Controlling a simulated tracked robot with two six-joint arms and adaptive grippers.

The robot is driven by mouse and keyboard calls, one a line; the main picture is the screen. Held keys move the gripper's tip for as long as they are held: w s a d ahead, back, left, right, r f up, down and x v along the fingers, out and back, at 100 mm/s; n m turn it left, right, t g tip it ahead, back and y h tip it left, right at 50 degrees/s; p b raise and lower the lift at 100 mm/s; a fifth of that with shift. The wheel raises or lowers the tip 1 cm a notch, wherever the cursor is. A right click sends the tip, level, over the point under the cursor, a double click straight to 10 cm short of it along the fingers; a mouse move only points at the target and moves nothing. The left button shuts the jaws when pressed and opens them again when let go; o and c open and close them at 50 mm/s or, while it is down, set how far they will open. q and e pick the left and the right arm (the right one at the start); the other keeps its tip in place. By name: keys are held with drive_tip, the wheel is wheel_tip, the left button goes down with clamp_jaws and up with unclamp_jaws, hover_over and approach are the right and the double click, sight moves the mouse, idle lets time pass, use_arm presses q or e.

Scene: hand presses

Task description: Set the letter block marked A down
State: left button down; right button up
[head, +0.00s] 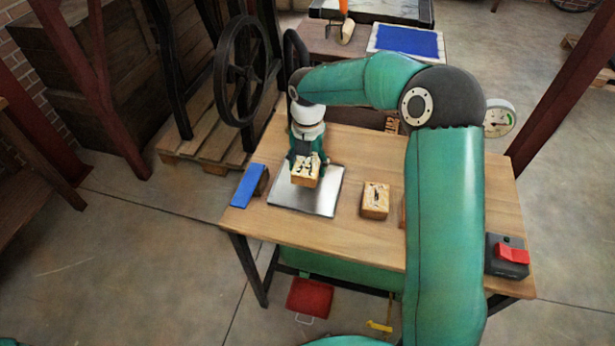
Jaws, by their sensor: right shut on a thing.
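The letter block marked A (304,177) is a light wooden block with a dark letter on its face. My right gripper (305,160) points down and is shut on it. The block is over the shiny metal plate (320,201) on the wooden table (330,238). I cannot tell whether the block touches the plate or is a little above it. The gripper's fingers hide part of the block. My left gripper is not in view.
A second wooden block (375,200) with an unclear mark stands right of the plate. A blue-topped object (249,186) lies left of it. A grey box with a red lever (512,254) is at the table's right edge. My right arm hides part of the tabletop.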

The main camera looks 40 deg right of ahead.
sight(308, 164)
drive_tip(key=shift+f, duration=2.2)
drive_tip(key=shift+f, duration=0.15)
drive_tip(key=o, duration=1.2)
wheel_tip(308, 164, up, 12)
drive_tip(key=shift+r+p, duration=0.2)
drive_tip(key=shift+p, duration=0.15)
drive_tip(key=shift+f, duration=0.1)
